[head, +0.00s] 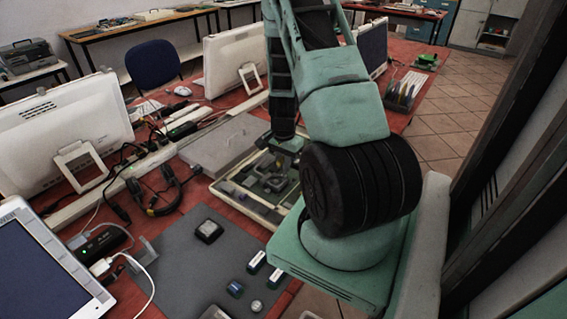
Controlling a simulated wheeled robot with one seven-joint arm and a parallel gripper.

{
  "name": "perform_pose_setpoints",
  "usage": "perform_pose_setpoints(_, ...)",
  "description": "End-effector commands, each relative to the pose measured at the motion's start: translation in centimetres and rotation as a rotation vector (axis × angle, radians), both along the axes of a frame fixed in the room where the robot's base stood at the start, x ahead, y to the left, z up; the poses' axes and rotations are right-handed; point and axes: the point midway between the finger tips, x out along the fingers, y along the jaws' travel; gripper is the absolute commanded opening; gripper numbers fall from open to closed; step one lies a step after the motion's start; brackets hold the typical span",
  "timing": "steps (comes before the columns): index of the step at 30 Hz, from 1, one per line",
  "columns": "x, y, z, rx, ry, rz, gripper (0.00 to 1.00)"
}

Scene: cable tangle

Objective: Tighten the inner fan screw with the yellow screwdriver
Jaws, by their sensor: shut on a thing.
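An open computer case (243,203) lies on the red bench with its inner parts exposed. A round dark part that looks like a fan (275,182) sits inside it. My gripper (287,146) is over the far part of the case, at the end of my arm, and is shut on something. Its fingertips and the thing between them are too small and too covered to make out. No yellow screwdriver shows clearly anywhere else on the bench. The fan screws are too small to tell, and I cannot tell whether anything touches one.
A grey mat (190,265) in front holds a dark box (208,231) and several small items. A grey panel (222,146) lies behind the case. Tangled cables and a headset (160,190) lie to the left, near white monitors (60,130). My arm covers the right side.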

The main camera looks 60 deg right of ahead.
Motion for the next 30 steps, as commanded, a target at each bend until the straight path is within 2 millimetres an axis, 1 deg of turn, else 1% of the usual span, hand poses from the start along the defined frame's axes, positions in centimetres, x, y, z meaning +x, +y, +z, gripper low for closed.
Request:
perform_pose_setpoints(1, 0.0, 0.0, 0.6, 0.0, 0.0, 0.001, 0.0)
perform_pose_setpoints(3, 0.0, 0.0, 1.0, 0.0, 0.0, 0.001, 0.0)
perform_pose_setpoints(30, 0.0, 0.0, 6.1, -0.001, 0.0, 0.002, 0.0)
